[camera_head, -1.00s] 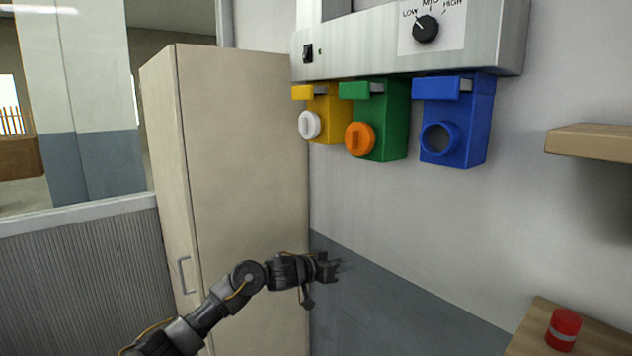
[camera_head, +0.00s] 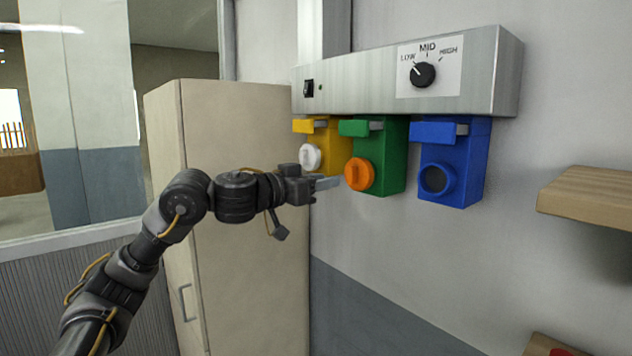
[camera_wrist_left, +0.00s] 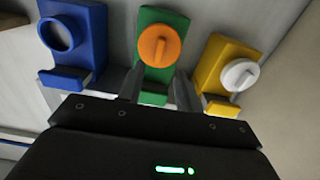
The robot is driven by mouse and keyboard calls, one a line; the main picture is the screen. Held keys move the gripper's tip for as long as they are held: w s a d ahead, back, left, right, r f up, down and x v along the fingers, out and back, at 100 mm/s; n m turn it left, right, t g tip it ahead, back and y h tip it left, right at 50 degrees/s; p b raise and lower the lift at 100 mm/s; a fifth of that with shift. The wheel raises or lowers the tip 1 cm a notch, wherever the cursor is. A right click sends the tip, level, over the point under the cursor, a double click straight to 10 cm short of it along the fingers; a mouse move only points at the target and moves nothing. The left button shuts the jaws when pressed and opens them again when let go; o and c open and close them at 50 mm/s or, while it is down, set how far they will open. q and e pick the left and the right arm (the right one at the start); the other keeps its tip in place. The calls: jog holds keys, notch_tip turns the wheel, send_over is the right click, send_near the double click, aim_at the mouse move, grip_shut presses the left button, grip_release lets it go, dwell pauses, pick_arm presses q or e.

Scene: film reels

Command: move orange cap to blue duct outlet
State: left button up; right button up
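The orange cap (camera_head: 360,174) sits on the front of the green duct (camera_head: 392,160). The blue duct (camera_head: 468,165) to its right has an open round outlet (camera_head: 435,180) with no cap on it. My left gripper (camera_head: 328,184) is just left of the orange cap in the head view, apart from it. In the left wrist view the gripper (camera_wrist_left: 158,85) has its two fingers spread and nothing between them, pointing toward the green duct, with the orange cap (camera_wrist_left: 159,46) beyond the tips. My right gripper is not in view.
A yellow duct (camera_head: 325,135) with a white cap (camera_head: 310,157) is left of the green duct. A metal box with a dial (camera_head: 423,75) runs above the ducts. A tall beige cabinet (camera_head: 250,260) stands behind my arm. A wooden shelf (camera_head: 590,200) juts out at right.

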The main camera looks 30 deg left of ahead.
aim_at(349, 176)
pick_arm(q)
jog(key=x, duration=0.8)
jog(key=shift+s, duration=0.1)
jog(key=shift+c, duration=0.3)
jog(key=c, duration=0.6)
jog(key=shift+s, duration=0.1)
jog(key=shift+s+a+f, duration=0.1)
jog(key=shift+s, duration=0.05)
jog(key=shift+v, duration=3.15)
